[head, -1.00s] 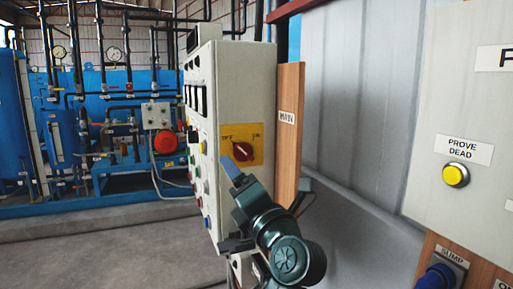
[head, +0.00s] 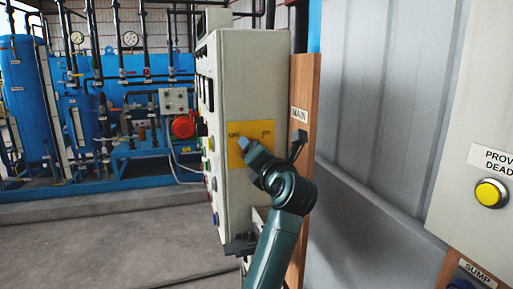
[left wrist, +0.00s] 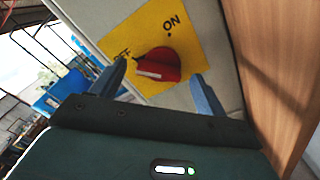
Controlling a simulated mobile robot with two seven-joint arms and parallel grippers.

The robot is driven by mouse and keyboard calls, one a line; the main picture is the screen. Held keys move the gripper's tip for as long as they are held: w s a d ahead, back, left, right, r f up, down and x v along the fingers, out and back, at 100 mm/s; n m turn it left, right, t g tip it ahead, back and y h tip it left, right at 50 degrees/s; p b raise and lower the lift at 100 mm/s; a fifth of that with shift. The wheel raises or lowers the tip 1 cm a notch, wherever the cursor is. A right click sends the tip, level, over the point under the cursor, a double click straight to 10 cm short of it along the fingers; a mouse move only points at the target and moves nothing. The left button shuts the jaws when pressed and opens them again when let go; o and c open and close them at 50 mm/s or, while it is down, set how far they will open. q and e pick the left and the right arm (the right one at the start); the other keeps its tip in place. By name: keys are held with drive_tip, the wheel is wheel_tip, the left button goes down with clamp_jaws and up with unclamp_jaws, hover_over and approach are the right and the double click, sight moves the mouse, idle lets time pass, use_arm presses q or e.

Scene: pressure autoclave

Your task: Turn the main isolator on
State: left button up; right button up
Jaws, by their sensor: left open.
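The main isolator is a red rotary knob (left wrist: 160,66) on a yellow plate (left wrist: 192,28) marked OFF and ON. In the left wrist view its narrow end points towards OFF. The plate (head: 264,130) sits on the side of a pale grey cabinet in the head view, where my arm hides the knob. My left gripper (left wrist: 158,79) is open, with one blue fingertip on each side of the knob's lower part. I cannot tell whether either finger touches it. My left gripper (head: 243,143) also shows in front of the plate in the head view. My right gripper is not in view.
The cabinet (head: 247,70) stands against a wooden board (head: 302,80) labelled MAIN. A grey panel at right carries a yellow PROVE DEAD button (head: 489,193). Blue tanks and pipework (head: 90,120) stand at the back left. The floor (head: 120,235) at left is clear.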

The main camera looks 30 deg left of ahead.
use_arm(q)
drive_tip(key=shift+x, duration=0.9)
drive_tip(key=shift+c, duration=0.2)
drive_tip(key=c, duration=0.9)
drive_tip(key=shift+c, duration=0.2)
drive_tip(key=shift+m, duration=0.4)
drive_tip(key=m, duration=1.6)
drive_tip(key=shift+w+d+f+m, duration=0.2)
drive_tip(key=shift+d+f+m, duration=0.05)
drive_tip(key=shift+f+m, duration=0.15)
drive_tip(key=shift+m, duration=0.3)
